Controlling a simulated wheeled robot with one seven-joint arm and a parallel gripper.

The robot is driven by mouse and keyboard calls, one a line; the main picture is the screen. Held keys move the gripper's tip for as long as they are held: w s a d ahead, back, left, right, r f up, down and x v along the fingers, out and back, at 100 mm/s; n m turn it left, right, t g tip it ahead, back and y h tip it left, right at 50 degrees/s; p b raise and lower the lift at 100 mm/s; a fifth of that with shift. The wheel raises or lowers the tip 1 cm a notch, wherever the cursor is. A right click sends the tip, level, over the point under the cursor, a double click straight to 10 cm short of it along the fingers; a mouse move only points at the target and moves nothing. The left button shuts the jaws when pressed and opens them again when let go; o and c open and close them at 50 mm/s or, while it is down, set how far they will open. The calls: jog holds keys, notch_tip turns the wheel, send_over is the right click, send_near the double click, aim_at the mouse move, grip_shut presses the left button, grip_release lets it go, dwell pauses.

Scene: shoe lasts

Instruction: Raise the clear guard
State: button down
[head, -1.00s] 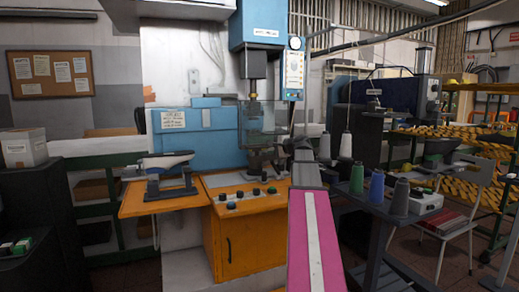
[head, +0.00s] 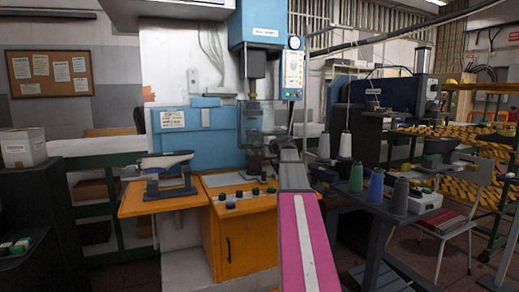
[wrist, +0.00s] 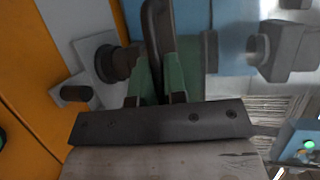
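The clear guard (head: 252,122) is a see-through panel around the tooling of the blue press, beneath its ram. It hangs low over the orange bench, and its edges are faint. My gripper is at the guard's lower right in the head view, where my own arm hides its fingers. In the wrist view, my gripper (wrist: 159,72) has its two green-padded fingers close on either side of a dark rounded bar (wrist: 157,25). The bar fills the gap between the fingers. It looks like a handle, but how it joins the guard is not clear.
The blue press head (head: 257,25) stands above the guard. Black knobs line the orange bench (head: 245,240). A shoe last on a stand (head: 170,172) is to the left. Thread spools (head: 377,187) on a dark table stand to the right of my arm.

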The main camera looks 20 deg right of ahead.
aim_at(253, 109)
notch_tip(253, 109, up, 19)
jog(key=shift+r, duration=0.1)
dwell(0.6)
jog(key=c, duration=1.2)
grip_release()
jog(key=shift+s, duration=0.1)
jog(key=v, duration=1)
jog(key=shift+s+d, duration=0.2)
jog(key=shift+s, duration=0.1)
jog(key=shift+s, duration=0.1)
